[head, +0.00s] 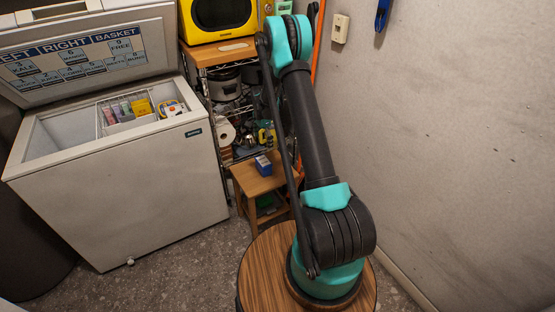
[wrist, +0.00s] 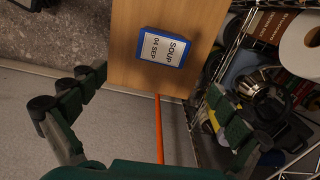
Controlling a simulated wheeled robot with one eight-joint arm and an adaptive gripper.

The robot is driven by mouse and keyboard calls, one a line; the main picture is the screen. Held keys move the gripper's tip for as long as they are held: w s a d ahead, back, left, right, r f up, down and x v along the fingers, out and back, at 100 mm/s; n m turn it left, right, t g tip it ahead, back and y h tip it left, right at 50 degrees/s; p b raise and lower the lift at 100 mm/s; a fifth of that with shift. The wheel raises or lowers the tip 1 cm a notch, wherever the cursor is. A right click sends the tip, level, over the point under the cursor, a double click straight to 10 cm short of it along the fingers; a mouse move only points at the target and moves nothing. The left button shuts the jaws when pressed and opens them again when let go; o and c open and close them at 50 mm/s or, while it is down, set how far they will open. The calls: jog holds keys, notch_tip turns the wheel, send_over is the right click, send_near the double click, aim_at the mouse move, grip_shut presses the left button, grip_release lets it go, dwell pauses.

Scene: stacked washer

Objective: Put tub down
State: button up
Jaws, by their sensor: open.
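The tub (head: 263,165) is a small blue box with a white label, and it rests on a wooden stool (head: 246,182). In the wrist view the tub (wrist: 163,47) shows its label, "SOUP 04 SEP", and sits on the bare stool top (wrist: 203,22). My gripper (wrist: 157,86) is open, with its dark green fingers spread wide and nothing between them. The tub appears beyond the fingertips and apart from them. In the head view I cannot make out my gripper; my arm stands in front of that area.
An open chest freezer (head: 120,195) with a basket (head: 135,113) stands at left. A wire shelf with a paper roll (head: 226,132) and pots is beside the stool, under a yellow microwave (head: 222,18). An orange pole (wrist: 159,130) is close by. A wall bounds the right.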

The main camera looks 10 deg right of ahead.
jog(key=s+d+r+n+t, duration=0.2)
jog(key=s+r+n, duration=0.5)
jog(key=s+r, duration=1.05)
jog(key=s+d+n+t, duration=0.1)
jog(key=s+n, duration=0.6)
jog(key=s, duration=1.6)
jog(key=shift+s+d+r+t, duration=0.35)
jog(key=shift+d+t, duration=0.05)
jog(key=shift+t, duration=0.1)
